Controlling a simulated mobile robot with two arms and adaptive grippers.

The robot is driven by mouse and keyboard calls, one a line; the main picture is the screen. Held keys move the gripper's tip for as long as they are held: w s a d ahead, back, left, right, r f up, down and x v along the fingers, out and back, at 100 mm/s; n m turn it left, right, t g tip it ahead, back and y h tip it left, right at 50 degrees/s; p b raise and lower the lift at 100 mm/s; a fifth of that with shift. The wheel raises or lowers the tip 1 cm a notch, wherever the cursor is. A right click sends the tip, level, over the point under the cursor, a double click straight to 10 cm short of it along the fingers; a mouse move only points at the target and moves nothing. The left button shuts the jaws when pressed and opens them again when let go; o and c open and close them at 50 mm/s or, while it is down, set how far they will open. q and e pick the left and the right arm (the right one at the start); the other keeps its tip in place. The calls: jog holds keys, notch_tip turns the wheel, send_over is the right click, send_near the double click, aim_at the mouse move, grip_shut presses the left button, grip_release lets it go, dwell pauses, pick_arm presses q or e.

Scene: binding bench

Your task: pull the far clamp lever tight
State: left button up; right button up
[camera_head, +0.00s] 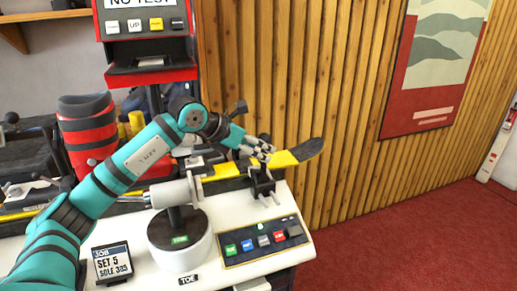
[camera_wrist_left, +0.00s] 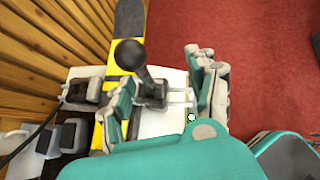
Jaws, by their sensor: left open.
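The far clamp (camera_head: 262,184) is a dark block at the bench's right end, beside the yellow and black ski (camera_head: 285,158). In the left wrist view its lever (camera_wrist_left: 145,74) is a dark stem with a round black knob (camera_wrist_left: 130,54), standing up and leaning from its base. My left gripper (camera_head: 258,152) is over the clamp and is open. In the wrist view its two fingers (camera_wrist_left: 160,98) are on either side of the lever, which shows apart from both. In the head view the fingers partly hide the lever. My right gripper is not in view.
A button panel (camera_head: 262,241) and a white round pedestal (camera_head: 182,250) are on the bench in front. A red and black boot (camera_head: 88,133) and a red machine (camera_head: 150,76) stand behind. The wood wall (camera_head: 290,60) is close behind the clamp; red floor is clear at right.

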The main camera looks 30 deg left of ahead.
pick_arm(q)
jog(key=v, duration=1.1)
jog(key=shift+s, duration=0.3)
jog(key=shift+r, duration=0.1)
